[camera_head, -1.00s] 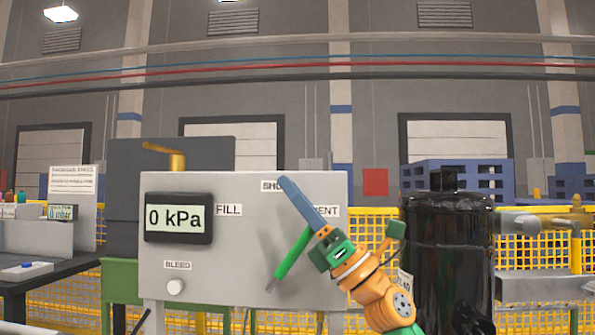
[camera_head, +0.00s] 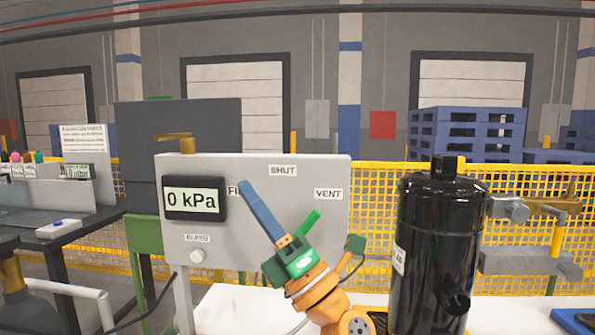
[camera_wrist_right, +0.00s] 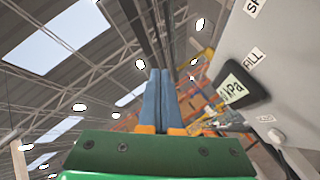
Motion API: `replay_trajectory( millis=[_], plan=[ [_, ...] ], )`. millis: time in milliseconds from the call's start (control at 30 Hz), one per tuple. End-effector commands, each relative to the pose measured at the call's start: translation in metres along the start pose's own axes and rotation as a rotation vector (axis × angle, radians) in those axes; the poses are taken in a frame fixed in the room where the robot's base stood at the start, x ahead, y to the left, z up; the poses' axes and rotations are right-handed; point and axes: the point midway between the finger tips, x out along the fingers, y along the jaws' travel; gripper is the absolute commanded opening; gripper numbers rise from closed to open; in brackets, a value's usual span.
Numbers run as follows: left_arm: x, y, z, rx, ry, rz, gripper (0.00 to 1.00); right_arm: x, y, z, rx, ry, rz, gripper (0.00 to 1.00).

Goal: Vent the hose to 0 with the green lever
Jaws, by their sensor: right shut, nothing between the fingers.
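The grey control panel (camera_head: 335,240) has a display (camera_head: 193,200) reading 0 kPa and labels SHUT (camera_head: 283,170), VENT (camera_head: 328,193) and FILL, the last partly covered. The green lever (camera_head: 305,223) slants with its upper end towards VENT; its lower part is hidden behind my right gripper. My right gripper (camera_head: 246,187) is shut and empty, its blue fingers slanting up-left in front of the panel, tips near FILL. I cannot tell whether it touches the lever. In the wrist view the fingers (camera_wrist_right: 160,75) lie together, with the panel at right. My left gripper is not in view.
A black tank (camera_head: 437,255) stands right of the panel, with brass and grey fittings (camera_head: 545,205) beyond it. A white BLEED knob (camera_head: 197,256) sits at the panel's lower left. Yellow mesh fencing (camera_head: 375,190) runs behind. A dark bench (camera_head: 85,225) is at left.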

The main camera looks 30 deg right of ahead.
Motion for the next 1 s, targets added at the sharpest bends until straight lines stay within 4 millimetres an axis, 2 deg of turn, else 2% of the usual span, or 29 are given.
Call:
replay_trajectory(
  millis=[33, 100, 233, 300, 367, 467, 567, 967, 1000],
  plan=[
    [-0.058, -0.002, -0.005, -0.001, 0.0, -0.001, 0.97, 0.017, 0.005, 0.003, 0.171, -0.047, -0.075, 0.0],
    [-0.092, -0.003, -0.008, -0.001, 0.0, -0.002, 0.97, 0.003, -0.011, 0.001, 0.385, -0.159, -0.188, 0.0],
    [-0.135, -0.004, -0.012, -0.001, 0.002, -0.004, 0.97, -0.043, -0.036, 0.007, 0.65, -0.405, -0.383, 0.0],
    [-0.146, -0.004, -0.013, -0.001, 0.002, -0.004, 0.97, -0.067, -0.045, 0.009, 0.72, -0.507, -0.452, 0.0],
    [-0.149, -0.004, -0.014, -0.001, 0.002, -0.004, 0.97, -0.082, -0.05, 0.011, 0.752, -0.564, -0.489, 0.0],
    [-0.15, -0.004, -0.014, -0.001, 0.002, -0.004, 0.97, -0.091, -0.057, 0.011, 0.769, -0.599, -0.51, 0.0],
    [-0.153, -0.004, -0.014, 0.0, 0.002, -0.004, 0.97, -0.081, -0.066, 0.015, 0.766, -0.597, -0.51, 0.0],
    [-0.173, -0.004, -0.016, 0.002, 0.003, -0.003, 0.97, -0.018, -0.119, 0.041, 0.765, -0.594, -0.509, 0.0],
    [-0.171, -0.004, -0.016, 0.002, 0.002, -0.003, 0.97, -0.032, -0.12, 0.042, 0.764, -0.596, -0.514, 0.0]
  ],
)
